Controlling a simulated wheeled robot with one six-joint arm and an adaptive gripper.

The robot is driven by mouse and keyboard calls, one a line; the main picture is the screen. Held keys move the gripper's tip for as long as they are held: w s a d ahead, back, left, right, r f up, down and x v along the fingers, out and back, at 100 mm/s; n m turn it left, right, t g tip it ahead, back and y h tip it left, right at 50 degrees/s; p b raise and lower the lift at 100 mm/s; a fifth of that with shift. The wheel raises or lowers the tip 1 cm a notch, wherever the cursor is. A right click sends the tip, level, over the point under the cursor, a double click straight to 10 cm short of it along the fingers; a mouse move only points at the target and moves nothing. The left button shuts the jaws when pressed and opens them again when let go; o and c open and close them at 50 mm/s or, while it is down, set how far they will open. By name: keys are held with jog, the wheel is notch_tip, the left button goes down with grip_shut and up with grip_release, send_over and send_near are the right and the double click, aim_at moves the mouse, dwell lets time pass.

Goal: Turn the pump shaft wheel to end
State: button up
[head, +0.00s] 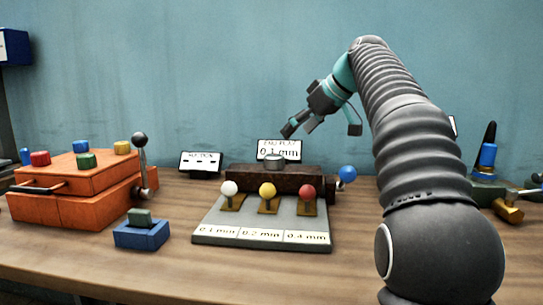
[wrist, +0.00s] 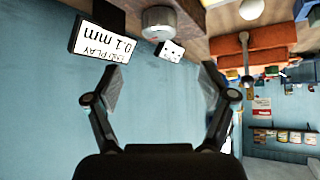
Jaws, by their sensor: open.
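A dark brown block (head: 250,179) stands at the back middle of the table. A small round grey wheel (head: 274,160) sits on top of it and looks like the pump shaft wheel; it also shows in the wrist view (wrist: 172,22). A blue ball (head: 347,173) on a lever is at the block's right end. An END PLAY sign reading 0.1 mm (head: 279,150) stands behind the wheel. My gripper (head: 298,129) is above the wheel and slightly right, tilted down-left. In the wrist view its fingers (wrist: 157,82) are spread wide with nothing between them.
A grey board (head: 262,222) with white, yellow and red balls lies in front of the block. An orange box (head: 75,193) with coloured blocks and a black-knobbed lever is at left. A blue block (head: 141,234) stands nearby. Green and brass parts (head: 507,210) are at right, partly behind my arm.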

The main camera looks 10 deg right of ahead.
aim_at(275, 155)
jog(key=b+x, duration=0.1)
jog(key=x, duration=1)
jog(key=shift+w+a+f, duration=0.15)
jog(key=shift+w+f, duration=0.05)
jog(key=shift+f, duration=0.1)
jog(key=c, duration=1.2)
jog(key=shift+o, duration=0.2)
jog(key=shift+d, duration=0.2)
jog(key=shift+a, duration=0.15)
